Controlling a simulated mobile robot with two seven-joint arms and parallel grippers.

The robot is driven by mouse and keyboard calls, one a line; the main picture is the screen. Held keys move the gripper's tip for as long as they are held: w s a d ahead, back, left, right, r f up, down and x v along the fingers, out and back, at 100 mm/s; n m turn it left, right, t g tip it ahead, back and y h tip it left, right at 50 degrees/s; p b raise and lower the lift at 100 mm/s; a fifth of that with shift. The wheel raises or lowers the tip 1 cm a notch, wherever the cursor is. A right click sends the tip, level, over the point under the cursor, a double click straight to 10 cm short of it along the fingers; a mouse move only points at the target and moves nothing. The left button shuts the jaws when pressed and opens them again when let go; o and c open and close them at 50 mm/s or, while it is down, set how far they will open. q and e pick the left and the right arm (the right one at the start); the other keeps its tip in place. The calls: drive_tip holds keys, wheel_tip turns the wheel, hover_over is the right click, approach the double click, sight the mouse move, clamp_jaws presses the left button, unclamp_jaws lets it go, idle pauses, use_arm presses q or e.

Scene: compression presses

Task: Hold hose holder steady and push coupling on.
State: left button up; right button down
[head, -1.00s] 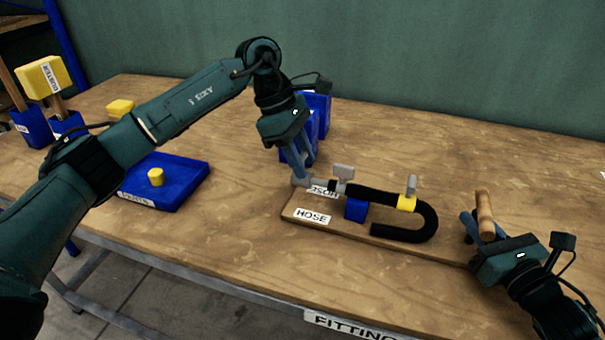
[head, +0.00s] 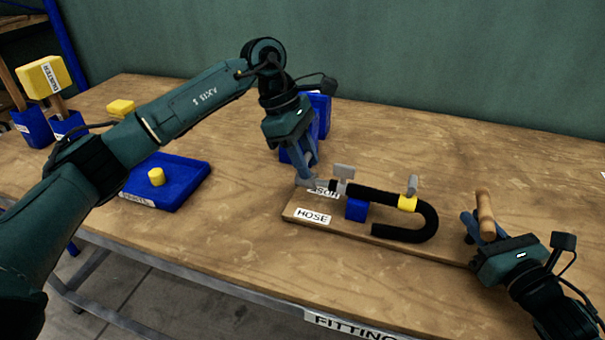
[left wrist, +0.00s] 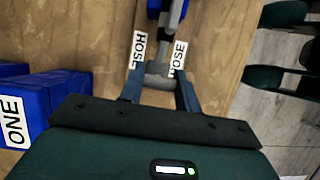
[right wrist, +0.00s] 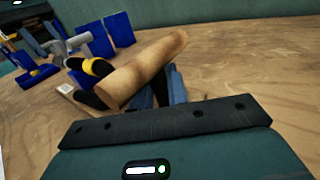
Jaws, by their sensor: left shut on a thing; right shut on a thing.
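The hose holder is a wooden board (head: 348,232) labelled HOSE, with a blue block (head: 356,209) and a yellow clamp (head: 407,203) holding a bent black hose (head: 426,216). My left gripper (head: 308,184) is shut on a grey coupling at the hose's left end; the coupling shows between the fingers in the left wrist view (left wrist: 159,74). It is in line with the hose; I cannot tell how far on it sits. My right gripper (head: 477,226) is shut on a wooden handle (head: 486,210) at the board's right end; the handle also shows in the right wrist view (right wrist: 145,70).
Blue bins (head: 318,112) stand behind my left gripper. A blue tray (head: 180,190) with a yellow piece (head: 156,177) lies to the left. Yellow-headed mallets (head: 43,76) stand in blue holders at the far left. The table behind the hose is clear.

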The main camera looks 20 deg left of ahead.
use_arm(q)
drive_tip(key=shift+d, duration=1.45)
use_arm(e)
drive_tip(key=shift+a, duration=0.1)
use_arm(q)
drive_tip(key=o, duration=1.2)
drive_tip(key=shift+c, duration=0.2)
drive_tip(key=v, duration=1.2)
drive_tip(key=shift+s+a, duration=0.1)
use_arm(e)
drive_tip(key=c, duration=1.3)
unclamp_jaws()
